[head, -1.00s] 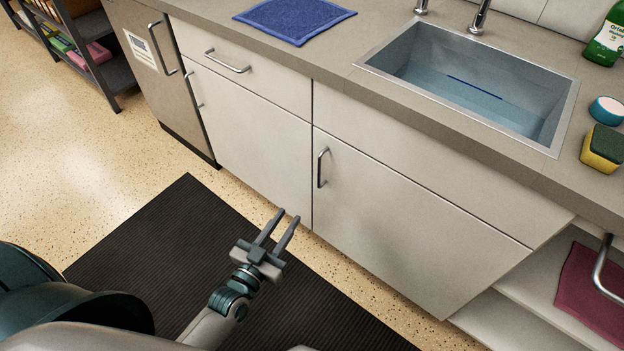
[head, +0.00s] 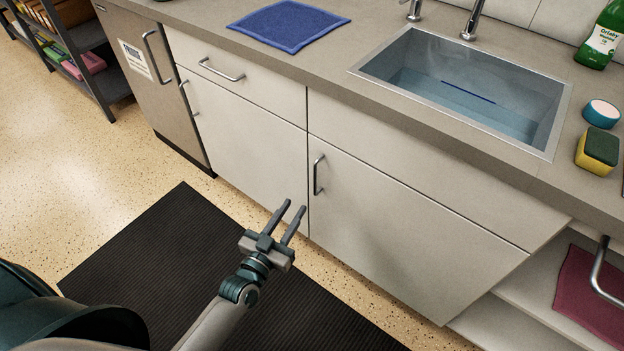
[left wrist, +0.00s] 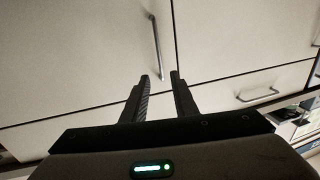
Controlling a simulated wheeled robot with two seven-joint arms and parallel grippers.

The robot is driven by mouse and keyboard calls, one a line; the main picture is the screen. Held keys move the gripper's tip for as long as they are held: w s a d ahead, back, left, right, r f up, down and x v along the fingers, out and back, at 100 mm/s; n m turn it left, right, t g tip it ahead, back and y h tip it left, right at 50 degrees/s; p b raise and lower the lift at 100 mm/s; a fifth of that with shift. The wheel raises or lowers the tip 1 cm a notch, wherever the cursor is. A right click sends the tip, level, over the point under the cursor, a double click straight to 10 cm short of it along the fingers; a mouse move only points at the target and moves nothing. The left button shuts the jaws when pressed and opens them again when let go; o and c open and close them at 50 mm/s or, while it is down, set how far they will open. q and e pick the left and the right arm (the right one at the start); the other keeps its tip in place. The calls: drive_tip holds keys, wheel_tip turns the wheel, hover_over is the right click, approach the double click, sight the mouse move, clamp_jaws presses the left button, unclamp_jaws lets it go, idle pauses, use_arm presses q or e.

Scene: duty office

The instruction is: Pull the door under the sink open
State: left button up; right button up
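The door under the sink (head: 400,230) is a pale panel below the sink (head: 470,95), and it looks shut. Its upright metal handle (head: 318,175) is near the door's left edge. In the left wrist view the handle (left wrist: 156,48) shows just beyond the fingertips, above the gap between them. My left gripper (head: 291,208) is open and empty, in front of the cabinet, below and left of the handle and apart from it. Its two fingers also show in the left wrist view (left wrist: 160,80). My right gripper does not show.
A drawer with a handle (head: 221,70) and another cupboard door (head: 240,125) are left of the sink door. A grey appliance (head: 150,85) stands further left. An open shelf with a red cloth (head: 592,295) is at right. A black mat (head: 180,270) lies on the floor.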

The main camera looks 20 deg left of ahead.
sight(315, 176)
use_arm(q)
drive_tip(key=w+d, duration=0.1)
drive_tip(key=w, duration=1.1)
drive_tip(key=shift+d, duration=0.4)
drive_tip(key=shift+c, duration=0.2)
clamp_jaws()
idle(0.4)
idle(0.3)
